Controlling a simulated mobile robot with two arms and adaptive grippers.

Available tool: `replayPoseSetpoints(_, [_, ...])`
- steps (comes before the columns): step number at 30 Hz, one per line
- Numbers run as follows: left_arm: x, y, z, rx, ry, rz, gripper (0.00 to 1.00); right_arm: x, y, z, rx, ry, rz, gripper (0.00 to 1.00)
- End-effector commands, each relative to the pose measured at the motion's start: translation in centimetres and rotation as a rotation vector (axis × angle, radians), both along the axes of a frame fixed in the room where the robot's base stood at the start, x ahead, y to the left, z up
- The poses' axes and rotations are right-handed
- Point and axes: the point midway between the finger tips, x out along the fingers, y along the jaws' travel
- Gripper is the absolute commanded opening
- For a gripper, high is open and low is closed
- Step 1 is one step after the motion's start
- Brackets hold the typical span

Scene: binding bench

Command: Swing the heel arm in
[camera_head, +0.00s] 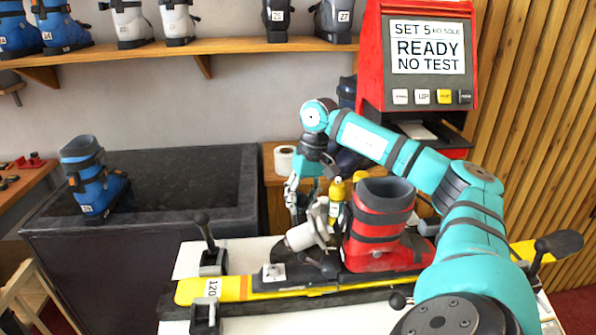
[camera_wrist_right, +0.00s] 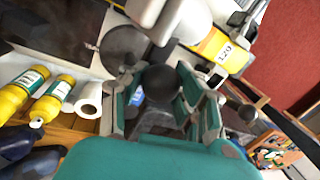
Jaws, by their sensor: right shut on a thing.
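My right gripper (camera_head: 302,200) reaches down behind the grey and white device (camera_head: 308,233), at the left of the red boot (camera_head: 380,225). In the right wrist view my right gripper (camera_wrist_right: 162,98) has a finger on either side of a dark round knob (camera_wrist_right: 162,80) and is shut on it. The knob appears to be the heel arm's end; its link to the device is mostly hidden. My left gripper is not in view.
Yellow bottles (camera_head: 336,200) and a white roll (camera_head: 284,158) stand behind the device. A red test machine (camera_head: 417,60) stands at the back right. Black clamp levers (camera_head: 207,235) rise beside the ski. A blue boot (camera_head: 92,180) stands on the dark bench (camera_head: 185,180).

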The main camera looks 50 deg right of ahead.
Motion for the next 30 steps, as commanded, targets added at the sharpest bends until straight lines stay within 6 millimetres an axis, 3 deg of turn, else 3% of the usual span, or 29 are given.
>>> replayPoseSetpoints(1, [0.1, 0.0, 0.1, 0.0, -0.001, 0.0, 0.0, 0.1, -0.6, 0.7, -0.009, -0.016, -0.014, 0.0])
replayPoseSetpoints(10, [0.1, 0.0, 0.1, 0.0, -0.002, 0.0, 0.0, 0.1, -0.6, 0.8, -0.01, -0.018, -0.015, 0.0])
replayPoseSetpoints(11, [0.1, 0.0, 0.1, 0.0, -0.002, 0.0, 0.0, 0.1, -0.6, 0.8, -0.01, -0.018, -0.015, 0.32])
replayPoseSetpoints(17, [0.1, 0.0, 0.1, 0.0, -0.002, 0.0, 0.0, 0.1, -0.4, 0.5, -0.005, -0.012, -0.01, 0.58])
replayPoseSetpoints(26, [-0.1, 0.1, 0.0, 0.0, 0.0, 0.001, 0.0, 0.1, -0.2, 0.4, -0.003, -0.008, -0.005, 0.58])
replayPoseSetpoints(30, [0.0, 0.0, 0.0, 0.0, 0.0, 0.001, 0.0, 0.0, -0.5, 1.8, -0.002, -0.011, -0.005, 0.58])
